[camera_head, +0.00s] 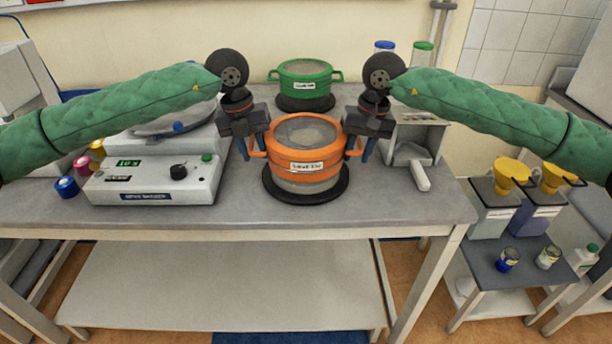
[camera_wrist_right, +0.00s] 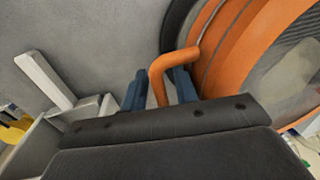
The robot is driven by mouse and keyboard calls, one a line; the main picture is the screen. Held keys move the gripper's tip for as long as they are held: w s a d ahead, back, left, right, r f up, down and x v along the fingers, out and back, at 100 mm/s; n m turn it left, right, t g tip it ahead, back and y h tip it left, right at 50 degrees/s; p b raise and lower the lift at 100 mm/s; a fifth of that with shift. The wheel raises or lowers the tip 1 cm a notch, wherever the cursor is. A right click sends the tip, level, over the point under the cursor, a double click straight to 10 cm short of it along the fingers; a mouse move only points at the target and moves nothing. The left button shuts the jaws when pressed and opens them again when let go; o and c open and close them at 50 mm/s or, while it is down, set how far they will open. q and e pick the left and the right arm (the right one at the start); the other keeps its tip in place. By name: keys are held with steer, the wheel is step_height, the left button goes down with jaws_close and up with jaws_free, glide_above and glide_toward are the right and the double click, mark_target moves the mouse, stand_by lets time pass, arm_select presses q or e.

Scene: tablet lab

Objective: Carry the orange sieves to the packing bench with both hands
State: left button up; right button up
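The orange sieves (camera_head: 303,160) stand stacked on a round black base on the grey bench, with a white label on the front and a handle each side. My left gripper (camera_head: 252,150) is at the left handle, its blue fingers spread. My right gripper (camera_head: 361,150) is at the right handle. In the right wrist view, the orange handle (camera_wrist_right: 158,75) passes between the blue fingers (camera_wrist_right: 160,90), with a small gap showing. Both grippers look open around the handles. The packing bench cannot be identified for certain.
A green sieve (camera_head: 305,80) stands behind on another black base. A lower side table (camera_head: 500,265) with bottles and jars stands right. The bench front (camera_head: 390,205) is clear.

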arm_select(q)
steer(key=r, duration=0.2)
steer(key=a+r, duration=0.1)
steer(key=r, duration=0.4)
steer(key=shift+a, duration=0.15)
arm_select(e)
steer(key=shift+r, duration=0.1)
arm_select(q)
steer(key=shift+r, duration=0.1)
arm_select(e)
step_height(320, 180, up, 12)
steer(key=d, duration=0.2)
steer(key=shift+f, duration=0.2)
steer(key=shift+f, duration=0.1)
